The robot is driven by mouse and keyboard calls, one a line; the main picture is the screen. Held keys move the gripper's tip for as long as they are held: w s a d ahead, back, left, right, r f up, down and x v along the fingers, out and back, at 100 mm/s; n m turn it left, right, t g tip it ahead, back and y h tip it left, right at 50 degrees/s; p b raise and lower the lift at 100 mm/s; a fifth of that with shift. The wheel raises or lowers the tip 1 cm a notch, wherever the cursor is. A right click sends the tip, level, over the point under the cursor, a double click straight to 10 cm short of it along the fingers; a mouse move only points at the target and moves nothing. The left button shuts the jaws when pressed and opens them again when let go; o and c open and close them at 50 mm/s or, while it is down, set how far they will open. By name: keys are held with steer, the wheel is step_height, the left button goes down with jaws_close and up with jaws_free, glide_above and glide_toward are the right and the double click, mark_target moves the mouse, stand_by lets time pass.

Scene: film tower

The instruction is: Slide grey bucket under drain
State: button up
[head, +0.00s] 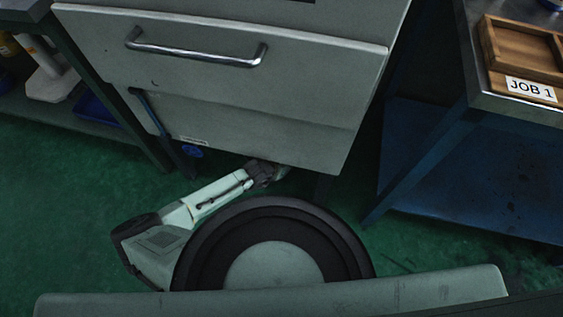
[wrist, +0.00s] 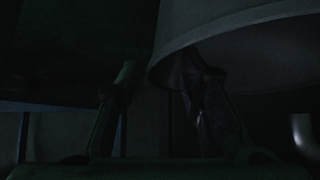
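A grey rounded thing, likely the bucket (wrist: 235,45), fills the upper right of the dark wrist view, with its curved lower edge showing. In the head view the bucket cannot be made out clearly; the cabinet hides the space below it. My gripper (head: 266,172) is low at the cabinet's bottom edge in the head view. In the wrist view my gripper (wrist: 160,85) has its two fingers apart. The right finger overlaps the bucket's lower edge; I cannot tell whether it touches. The drain cannot be made out for certain.
A grey cabinet (head: 240,95) with a metal handle stands above my gripper. A blue-shelved bench (head: 470,165) with a wooden tray (head: 525,50) is at right. A shelf with a blue bin (head: 97,108) is at left. Green floor (head: 60,220) is clear at lower left.

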steer(key=b+x, duration=0.1)
steer(key=x, duration=0.4)
steer(key=shift+w+d+f, duration=0.1)
steer(key=shift+w+f, duration=0.1)
jaws_close()
stand_by(0.3)
stand_by(0.4)
